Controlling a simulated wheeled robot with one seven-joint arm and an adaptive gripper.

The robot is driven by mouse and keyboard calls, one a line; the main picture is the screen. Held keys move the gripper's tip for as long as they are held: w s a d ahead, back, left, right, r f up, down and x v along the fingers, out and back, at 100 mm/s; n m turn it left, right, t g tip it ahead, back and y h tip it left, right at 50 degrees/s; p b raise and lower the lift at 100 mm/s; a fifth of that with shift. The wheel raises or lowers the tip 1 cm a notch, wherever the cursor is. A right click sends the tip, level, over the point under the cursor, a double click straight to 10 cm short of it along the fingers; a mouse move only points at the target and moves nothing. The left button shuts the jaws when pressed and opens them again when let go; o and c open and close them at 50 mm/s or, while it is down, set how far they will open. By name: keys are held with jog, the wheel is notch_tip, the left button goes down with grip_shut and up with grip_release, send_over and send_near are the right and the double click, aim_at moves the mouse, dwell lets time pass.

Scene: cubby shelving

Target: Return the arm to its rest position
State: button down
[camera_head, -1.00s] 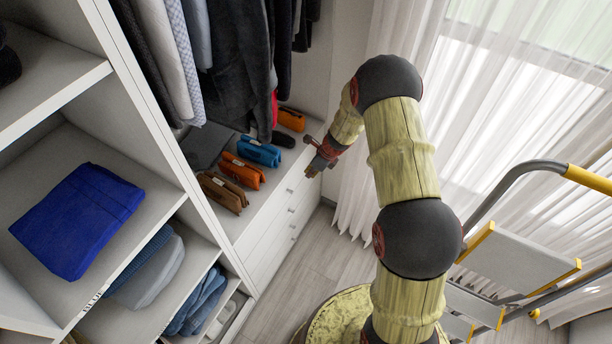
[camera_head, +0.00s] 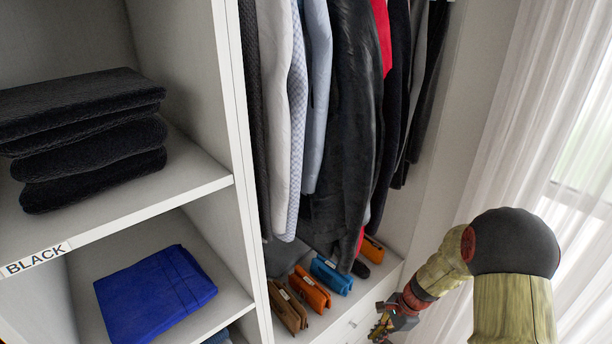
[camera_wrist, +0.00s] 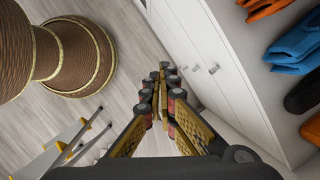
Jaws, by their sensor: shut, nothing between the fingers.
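My gripper (camera_head: 380,332) shows low in the head view, beside the front of the white drawer unit (camera_head: 352,327). My arm runs from it up to a dark joint at the right. In the wrist view my gripper (camera_wrist: 162,72) is shut and empty, its fingertips together over the floor. The drawer fronts (camera_wrist: 190,50) stand to the right of the fingers, and I see no contact.
Folded bundles in brown, orange (camera_head: 309,291) and blue (camera_head: 332,275) lie on the drawer top under hanging clothes (camera_head: 340,120). Shelves at left hold black stacks (camera_head: 85,130) and a blue garment (camera_head: 155,293). A stepladder (camera_wrist: 68,145) stands on the floor (camera_wrist: 130,50).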

jog(key=s+a+r+n+t+h, duration=0.1)
jog(key=s+r+n, duration=0.4)
jog(key=r, duration=0.7)
jog(key=s+a+r+n+t+h, duration=0.1)
jog(key=s+r+n, duration=0.4)
jog(key=s+r, duration=0.5)
jog(key=s+a+r+n+t+h, duration=0.1)
jog(key=s+r+n+t, duration=0.2)
jog(key=r, duration=1.1)
jog(key=s+n+b, duration=0.1)
jog(key=s+n, duration=0.2)
jog(key=s, duration=0.2)
jog(key=shift+h, duration=0.4)
jog(key=shift+s, duration=0.1)
